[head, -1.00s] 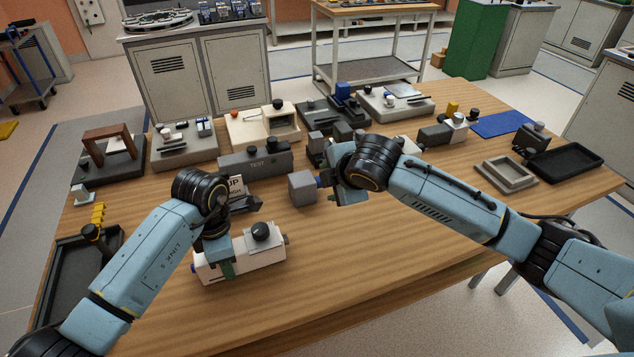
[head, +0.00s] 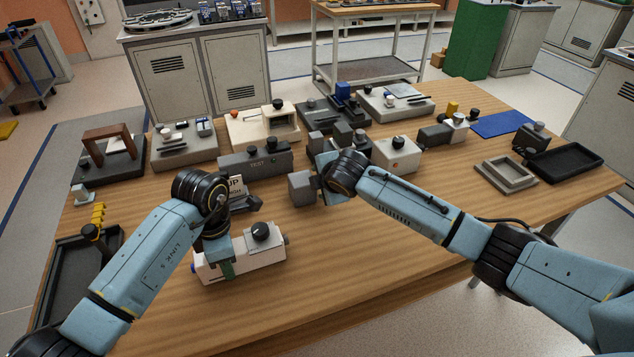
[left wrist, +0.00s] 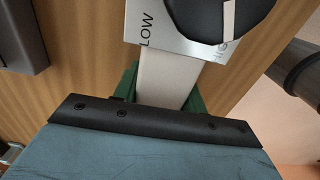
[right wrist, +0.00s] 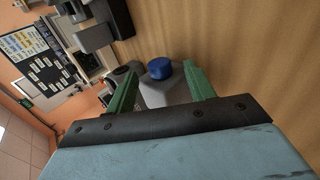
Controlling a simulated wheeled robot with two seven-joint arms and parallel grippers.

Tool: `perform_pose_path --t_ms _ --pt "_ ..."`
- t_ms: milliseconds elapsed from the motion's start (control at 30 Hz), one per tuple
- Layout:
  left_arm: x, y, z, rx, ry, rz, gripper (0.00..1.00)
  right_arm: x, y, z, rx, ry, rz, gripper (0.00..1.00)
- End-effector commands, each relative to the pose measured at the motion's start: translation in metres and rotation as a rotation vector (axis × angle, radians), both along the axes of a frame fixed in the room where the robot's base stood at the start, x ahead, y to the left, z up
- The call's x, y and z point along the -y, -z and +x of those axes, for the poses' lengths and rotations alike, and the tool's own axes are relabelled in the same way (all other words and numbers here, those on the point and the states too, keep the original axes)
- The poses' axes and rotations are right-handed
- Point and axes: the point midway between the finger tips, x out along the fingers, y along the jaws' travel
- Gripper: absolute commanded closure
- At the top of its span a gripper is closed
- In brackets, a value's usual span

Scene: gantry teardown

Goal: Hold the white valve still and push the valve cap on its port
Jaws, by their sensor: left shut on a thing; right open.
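The white valve (head: 265,256) lies at the front left of the table, its black knob (head: 262,231) on top. My left gripper (head: 228,266) is shut on its body; the left wrist view shows green fingers on both sides of the white body (left wrist: 165,76) beside the LOW label. A round blue cap (right wrist: 160,68), seemingly the valve cap, sits on a grey block in the right wrist view (right wrist: 166,93). This block (head: 302,188) stands mid-table in the head view. My right gripper (right wrist: 160,88) is open, its fingers on either side of the block and cap. Contact cannot be told.
A grey TEST box (head: 255,163) and a white box with a black knob (head: 397,155) stand behind. Several fixtures line the back edge. A black tray (head: 65,280) is at left; a small grey tray (head: 506,174) is at right. The front middle table is clear.

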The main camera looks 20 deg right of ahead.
Motion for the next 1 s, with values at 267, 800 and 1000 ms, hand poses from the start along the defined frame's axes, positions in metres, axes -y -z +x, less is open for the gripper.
perform_pose_path --t_ms 267,800,1000 --pt "0.0003 -0.0006 0.0002 0.001 0.0 -0.001 0.87 0.0001 0.0119 0.0124 0.001 -0.001 -0.001 0.46" --pt "0.0003 -0.0006 0.0002 0.001 0.0 -0.001 0.87 0.0 0.0126 0.013 0.001 -0.001 -0.001 0.79" --pt "0.0003 -0.0006 0.0002 0.001 0.0 -0.001 0.87 0.0001 0.0125 0.0129 0.001 0.0 0.0 1.0"
